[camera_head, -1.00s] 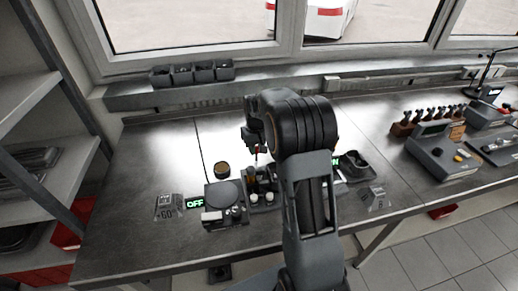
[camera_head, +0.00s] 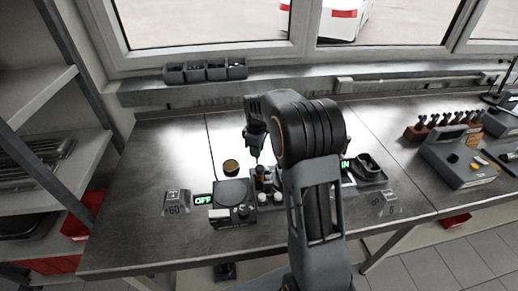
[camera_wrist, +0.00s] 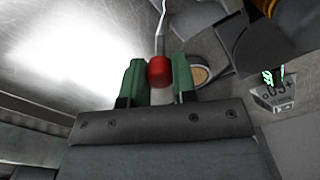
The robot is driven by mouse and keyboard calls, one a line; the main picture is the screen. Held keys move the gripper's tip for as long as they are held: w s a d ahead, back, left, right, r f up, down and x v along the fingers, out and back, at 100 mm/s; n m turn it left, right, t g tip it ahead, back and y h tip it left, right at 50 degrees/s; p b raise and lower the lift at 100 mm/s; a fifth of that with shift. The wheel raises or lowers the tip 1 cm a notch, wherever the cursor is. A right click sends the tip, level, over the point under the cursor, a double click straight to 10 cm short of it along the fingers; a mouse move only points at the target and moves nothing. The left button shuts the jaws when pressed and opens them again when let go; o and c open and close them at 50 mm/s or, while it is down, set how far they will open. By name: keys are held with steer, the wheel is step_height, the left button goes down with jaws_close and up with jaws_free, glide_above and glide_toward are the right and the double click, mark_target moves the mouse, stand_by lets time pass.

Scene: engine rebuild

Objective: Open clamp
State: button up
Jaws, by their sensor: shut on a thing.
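My gripper (camera_wrist: 160,78) shows in the wrist view with its two green fingers on either side of a red knob (camera_wrist: 159,70), shut on it. A thin metal rod (camera_wrist: 161,28) runs from the knob to the top edge of that view; I take these to be the clamp's handle. The rest of the clamp is not clearly visible. In the head view my gripper (camera_head: 256,150) points down over the bench, behind the group of small parts, and my arm hides part of the area to its right. The knob cannot be made out there.
A device with a round dark plate (camera_head: 231,191) stands in front of my gripper, beside a green OFF display (camera_head: 203,200). A round tan-topped jar (camera_head: 231,166) is close by. A dark tray (camera_head: 368,168) lies right of my arm. The bench's left part is clear.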

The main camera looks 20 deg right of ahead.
steer(key=shift+s+a+n, duration=0.1)
steer(key=shift+a+n, duration=0.1)
steer(key=shift+n, duration=0.4)
steer(key=shift+a, duration=0.1)
steer(key=o, duration=0.9)
steer(key=shift+o, duration=0.2)
steer(key=shift+r, duration=0.1)
step_height(320, 180, up, 14)
steer(key=shift+b, duration=0.35)
